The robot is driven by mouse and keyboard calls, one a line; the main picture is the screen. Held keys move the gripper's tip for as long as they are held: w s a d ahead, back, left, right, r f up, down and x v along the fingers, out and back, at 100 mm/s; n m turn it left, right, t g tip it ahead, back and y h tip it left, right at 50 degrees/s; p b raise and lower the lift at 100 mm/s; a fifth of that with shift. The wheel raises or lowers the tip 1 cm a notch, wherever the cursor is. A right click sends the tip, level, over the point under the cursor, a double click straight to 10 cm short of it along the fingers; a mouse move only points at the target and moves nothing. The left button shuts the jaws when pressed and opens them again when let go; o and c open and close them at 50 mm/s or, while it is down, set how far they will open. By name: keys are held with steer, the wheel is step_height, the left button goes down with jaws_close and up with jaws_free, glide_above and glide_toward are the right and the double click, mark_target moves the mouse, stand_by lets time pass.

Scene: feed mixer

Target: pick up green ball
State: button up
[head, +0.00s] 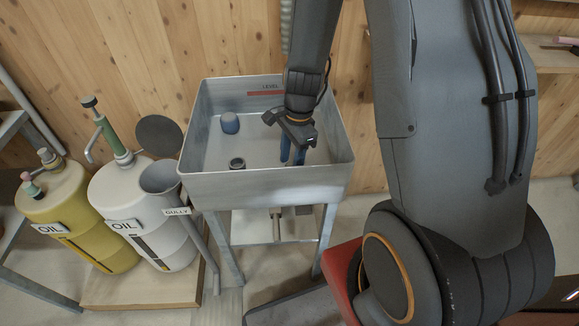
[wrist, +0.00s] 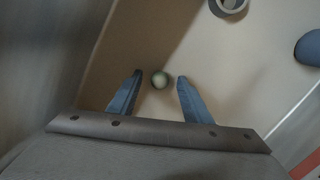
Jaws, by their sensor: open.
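My gripper (wrist: 153,82) is open, with one finger on each side of the ball's position and a gap to each. In the head view my gripper (head: 293,158) points down inside the basin (head: 265,182), toward its right side. The ball is hidden there. I cannot tell how high the fingertips are above the basin floor.
A blue-grey rounded object (head: 230,123) and a dark-rimmed ring (head: 237,163) are in the basin. Basin walls surround my gripper. A funnel (head: 160,176) labelled GULLY, a white oil drum (head: 150,225) and a yellow oil drum (head: 75,215) stand left.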

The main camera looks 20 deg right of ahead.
steer(key=shift+c, duration=0.6)
steer(key=c, duration=1)
